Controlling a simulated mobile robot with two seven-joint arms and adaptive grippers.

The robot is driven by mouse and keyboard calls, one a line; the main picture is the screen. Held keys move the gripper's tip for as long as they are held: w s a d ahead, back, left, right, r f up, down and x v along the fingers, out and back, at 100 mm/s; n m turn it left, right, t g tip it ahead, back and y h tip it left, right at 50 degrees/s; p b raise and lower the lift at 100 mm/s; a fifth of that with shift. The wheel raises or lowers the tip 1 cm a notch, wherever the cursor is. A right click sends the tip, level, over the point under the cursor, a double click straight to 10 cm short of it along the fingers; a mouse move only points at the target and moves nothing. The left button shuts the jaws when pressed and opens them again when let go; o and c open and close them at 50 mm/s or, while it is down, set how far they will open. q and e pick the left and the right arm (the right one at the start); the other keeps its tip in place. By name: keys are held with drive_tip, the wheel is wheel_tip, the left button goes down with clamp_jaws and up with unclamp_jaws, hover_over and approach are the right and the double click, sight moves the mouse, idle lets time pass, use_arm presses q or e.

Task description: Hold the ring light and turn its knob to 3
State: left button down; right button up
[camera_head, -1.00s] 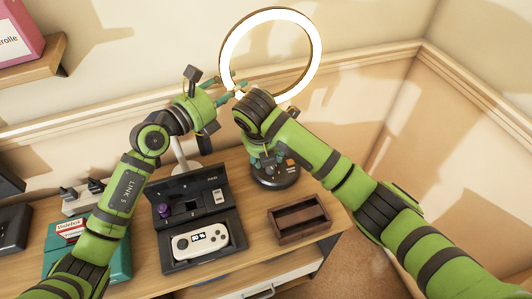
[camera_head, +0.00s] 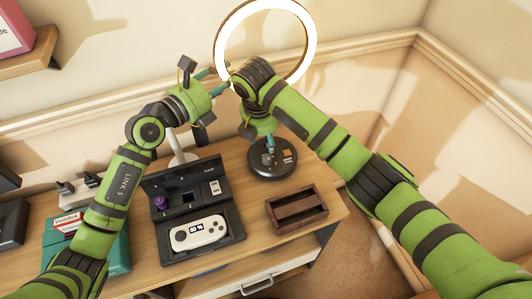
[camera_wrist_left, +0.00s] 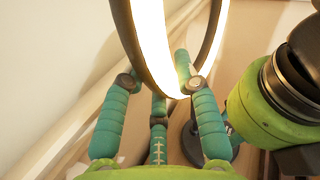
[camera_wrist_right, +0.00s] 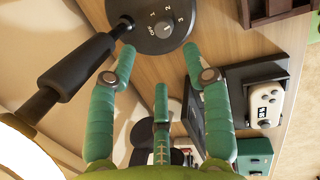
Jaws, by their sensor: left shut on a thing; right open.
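The lit ring light (camera_head: 309,45) stands upright at the back of the desk; its ring also fills the top of the left wrist view (camera_wrist_left: 150,50). My left gripper (camera_head: 222,74) is shut on the ring's lower left rim. The light's round black base (camera_head: 272,160) rests on the desk. In the right wrist view the base carries a grey knob (camera_wrist_right: 163,30) with marks OFF, 1, 2 and 3 around it; I cannot tell where it points. My right gripper (camera_wrist_right: 160,50) is open and empty, just above the base, its fingertips apart from the knob.
A black case with a white controller (camera_head: 200,233) sits left of the base. A brown wooden tray (camera_head: 297,210) is at the desk's front right. A teal box (camera_head: 115,255) is at the left. The light's black pole (camera_wrist_right: 75,75) is close to my right gripper.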

sight(266, 157)
drive_tip(key=f+m, duration=0.3)
drive_tip(key=w+f+m+g, duration=0.1)
drive_tip(key=f+m, duration=0.2)
drive_tip(key=m, duration=0.1)
drive_tip(key=f+m, duration=0.3)
drive_tip(key=f, duration=0.1)
drive_tip(key=shift+w+d+m+g+y, duration=0.15)
drive_tip(key=shift+w+m+g+y, duration=0.15)
drive_tip(key=shift+w, duration=0.1)
